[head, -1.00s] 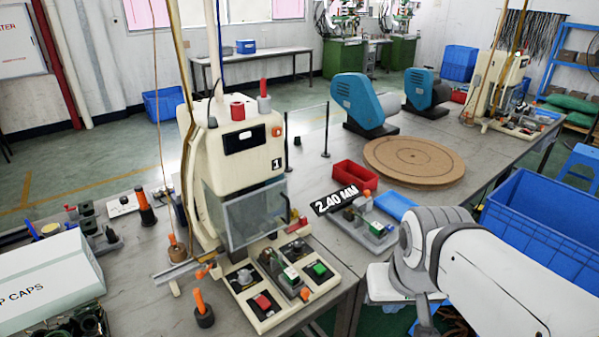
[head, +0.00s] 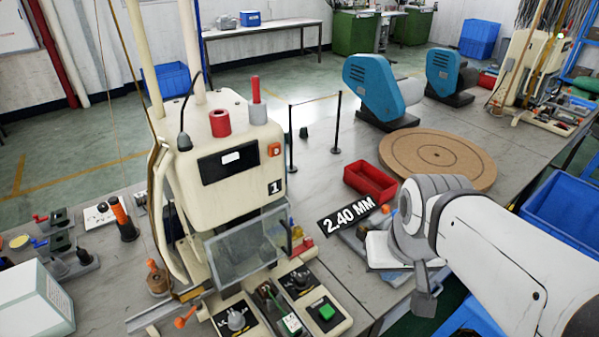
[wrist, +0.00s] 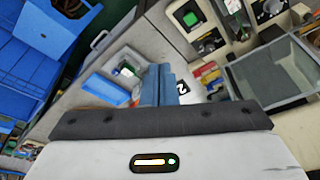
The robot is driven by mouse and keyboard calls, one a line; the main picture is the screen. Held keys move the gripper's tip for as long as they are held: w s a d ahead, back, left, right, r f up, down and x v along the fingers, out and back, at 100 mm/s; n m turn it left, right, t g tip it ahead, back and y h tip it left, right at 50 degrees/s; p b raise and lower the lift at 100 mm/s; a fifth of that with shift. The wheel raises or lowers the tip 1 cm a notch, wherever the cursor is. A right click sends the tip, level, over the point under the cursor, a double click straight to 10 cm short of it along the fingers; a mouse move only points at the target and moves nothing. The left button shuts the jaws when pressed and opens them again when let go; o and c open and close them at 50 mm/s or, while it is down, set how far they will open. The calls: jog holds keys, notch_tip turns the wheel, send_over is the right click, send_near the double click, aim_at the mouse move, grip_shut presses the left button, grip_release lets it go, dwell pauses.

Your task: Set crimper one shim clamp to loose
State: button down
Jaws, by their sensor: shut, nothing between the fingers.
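Crimper one (head: 222,170) is the cream machine marked 1, upright on the grey bench, with a clear guard (head: 240,248) at its front. Its base carries a grey knob (head: 236,320), a green button (head: 326,312) and a small vise-like part (head: 268,294) between them. An orange-handled lever (head: 184,320) sticks out at the base's left. I cannot tell which part is the shim clamp. My gripper (wrist: 158,84) is shut and empty, its fingers together in the wrist view. In the head view my arm is right of the crimper, apart from it.
A 2.40 MM sign (head: 347,215), a red bin (head: 370,181) and a round brown board (head: 437,158) lie right of the crimper. Blue crates (head: 570,225) stand at the right. An orange-and-black handle (head: 122,218) stands left. A white box (head: 30,300) is at the lower left.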

jog(key=w+a+f+m+y+b, duration=0.2)
jog(key=w+f+b, duration=0.4)
jog(key=w, duration=0.7)
jog(key=w+a+f+m+t+y+b, duration=0.1)
jog(key=w+a+f+m+y+b, duration=0.2)
jog(key=w, duration=1)
jog(key=w+a+f+m+t+y+b, duration=0.1)
jog(key=w+a+f+b, duration=0.4)
jog(key=w+f+b, duration=0.5)
jog(key=w+f+m+y, duration=0.1)
jog(key=w, duration=0.3)
jog(key=shift+a+y, duration=0.3)
jog(key=shift+a, duration=0.05)
jog(key=shift+f, duration=0.1)
